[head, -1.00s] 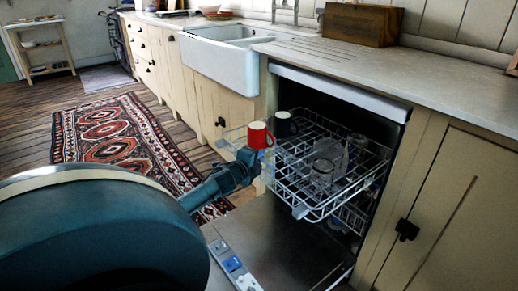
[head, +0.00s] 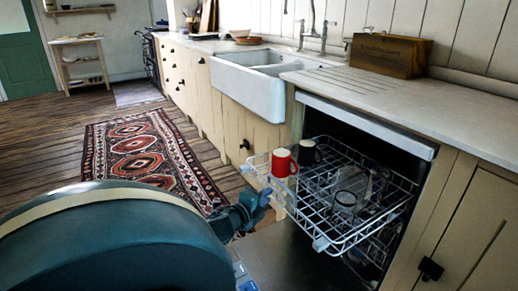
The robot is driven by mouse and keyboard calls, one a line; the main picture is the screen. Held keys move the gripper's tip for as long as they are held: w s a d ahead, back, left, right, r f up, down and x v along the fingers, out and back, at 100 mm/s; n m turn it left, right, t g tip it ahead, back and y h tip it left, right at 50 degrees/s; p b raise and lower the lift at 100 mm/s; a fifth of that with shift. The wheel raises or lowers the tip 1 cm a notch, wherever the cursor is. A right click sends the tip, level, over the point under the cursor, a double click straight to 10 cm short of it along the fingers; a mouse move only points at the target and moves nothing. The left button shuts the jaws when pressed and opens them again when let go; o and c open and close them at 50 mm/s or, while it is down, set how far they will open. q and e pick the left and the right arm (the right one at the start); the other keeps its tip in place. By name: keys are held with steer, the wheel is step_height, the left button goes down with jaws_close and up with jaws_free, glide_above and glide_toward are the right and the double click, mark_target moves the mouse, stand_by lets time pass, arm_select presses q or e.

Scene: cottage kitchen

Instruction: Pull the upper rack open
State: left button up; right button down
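The upper rack (head: 322,241) is a white wire basket, standing part-way out of the dishwasher in the head view. It holds a red mug (head: 283,164) at its front left, a dark mug (head: 308,151) behind that, and clear glassware (head: 346,198) toward the right. My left gripper (head: 266,194) is at the rack's front side, just below the red mug. Its fingers are small and overlap the rack's front wires, so I cannot tell whether they grip the rim. My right gripper is not in view.
The dishwasher door (head: 290,258) is folded down below the rack. A lower rack (head: 372,250) shows partly underneath. The counter (head: 390,95) runs above, with a white sink (head: 250,90) to the left. A patterned rug (head: 140,150) lies on the open floor.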

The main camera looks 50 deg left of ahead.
arm_select(q)
steer(key=v, duration=0.3)
steer(key=shift+s, duration=0.1)
stand_by(0.6)
